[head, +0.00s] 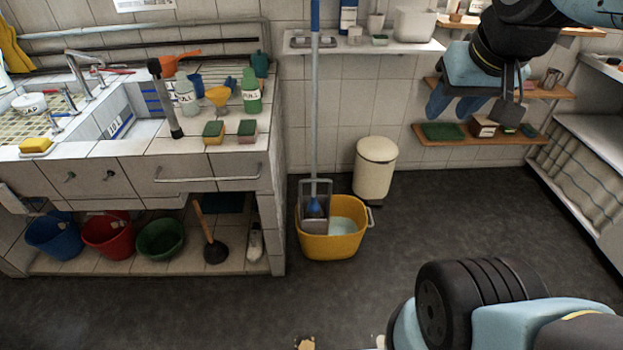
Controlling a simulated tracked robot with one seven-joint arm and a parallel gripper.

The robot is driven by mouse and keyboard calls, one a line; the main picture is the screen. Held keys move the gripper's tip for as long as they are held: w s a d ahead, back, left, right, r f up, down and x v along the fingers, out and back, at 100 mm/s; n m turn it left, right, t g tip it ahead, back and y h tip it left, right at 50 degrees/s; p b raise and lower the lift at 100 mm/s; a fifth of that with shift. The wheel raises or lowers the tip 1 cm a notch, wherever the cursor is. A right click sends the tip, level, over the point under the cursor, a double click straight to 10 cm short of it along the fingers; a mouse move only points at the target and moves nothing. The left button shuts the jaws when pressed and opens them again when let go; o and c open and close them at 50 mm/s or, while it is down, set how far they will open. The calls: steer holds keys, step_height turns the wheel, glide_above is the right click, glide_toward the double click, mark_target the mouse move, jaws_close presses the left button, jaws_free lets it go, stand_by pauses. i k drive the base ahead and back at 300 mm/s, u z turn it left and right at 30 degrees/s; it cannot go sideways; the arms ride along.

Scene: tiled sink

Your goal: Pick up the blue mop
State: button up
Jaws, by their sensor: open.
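The blue mop (315,115) stands nearly upright in a yellow bucket (331,248) on the dark floor. Its handle is blue at the top and pale grey-blue lower down, and its upper end runs out of the picture. Its blue lower part shows at a grey wringer (317,222) on the bucket's left side; the mop's bottom end is hidden. The bucket holds pale water. My gripper (510,100) hangs at the upper right, open and apart from the mop. Its fingertips are hard to make out against the shelves.
A tiled sink counter (140,172) with bottles stands left, several buckets and a plunger (214,250) below. A cream bin (374,168) stands behind the bucket. A wall shelf (360,46) lies close behind the handle. The floor in front is largely clear.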

mark_target(313, 212)
steer(key=u, duration=0.05)
steer(key=i, duration=0.2)
steer(key=u, duration=2.55)
steer(key=k, duration=1.3)
steer(key=z, duration=0.95)
steer(key=i, duration=1.25)
steer(key=u, duration=0.15)
